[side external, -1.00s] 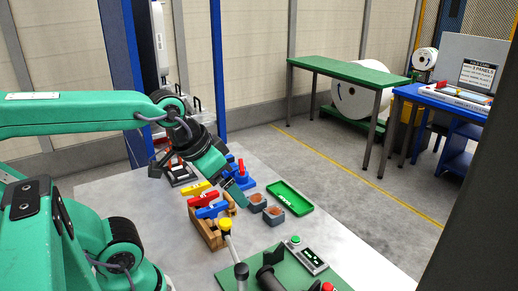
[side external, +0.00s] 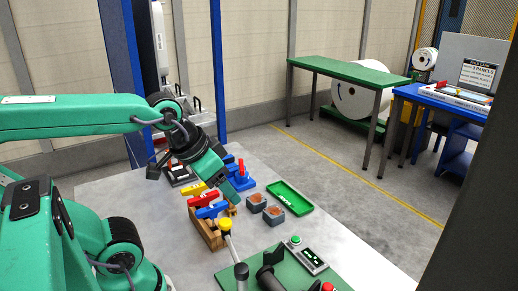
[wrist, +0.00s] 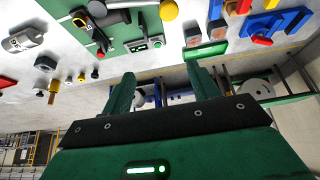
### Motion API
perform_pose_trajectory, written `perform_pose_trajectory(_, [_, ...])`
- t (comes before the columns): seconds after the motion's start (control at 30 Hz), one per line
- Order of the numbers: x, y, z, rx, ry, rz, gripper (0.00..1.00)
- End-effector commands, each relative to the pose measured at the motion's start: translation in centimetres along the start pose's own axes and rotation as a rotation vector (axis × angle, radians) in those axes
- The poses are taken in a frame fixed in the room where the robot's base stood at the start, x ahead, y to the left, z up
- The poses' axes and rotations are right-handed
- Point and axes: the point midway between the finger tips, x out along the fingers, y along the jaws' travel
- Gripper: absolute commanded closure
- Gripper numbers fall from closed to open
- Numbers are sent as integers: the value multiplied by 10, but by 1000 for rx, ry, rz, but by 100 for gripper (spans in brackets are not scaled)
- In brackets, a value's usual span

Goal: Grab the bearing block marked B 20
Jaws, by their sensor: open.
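Two small grey bearing blocks with orange-brown tops stand close together on the grey table: a left one (side external: 257,203) and a right one (side external: 274,215). I cannot read a B 20 mark on either. My gripper (side external: 236,200) hangs left of the left block, tilted downward, apart from it as far as I can tell. In the wrist view my gripper (wrist: 160,72) shows two green fingers spread wide with nothing between them. Dark block shapes (wrist: 192,35) are at the top of that view, beyond the right finger.
A green tray (side external: 290,196) lies just behind the blocks. A wooden rack (side external: 207,232) with yellow, red and blue handled pieces is left of them. A yellow-knobbed lever (side external: 225,224) and a green panel (side external: 320,277) are in front. A blue fixture (side external: 241,181) stands behind.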

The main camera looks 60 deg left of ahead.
Motion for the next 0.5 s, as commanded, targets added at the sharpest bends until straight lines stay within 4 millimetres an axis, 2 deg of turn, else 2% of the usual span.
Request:
perform_pose_trajectory(0.27, [0,0,-1,0,-2,-1,40])
perform_pose_trajectory(0.5, [7,-4,-13,-1,-35,-7,40])
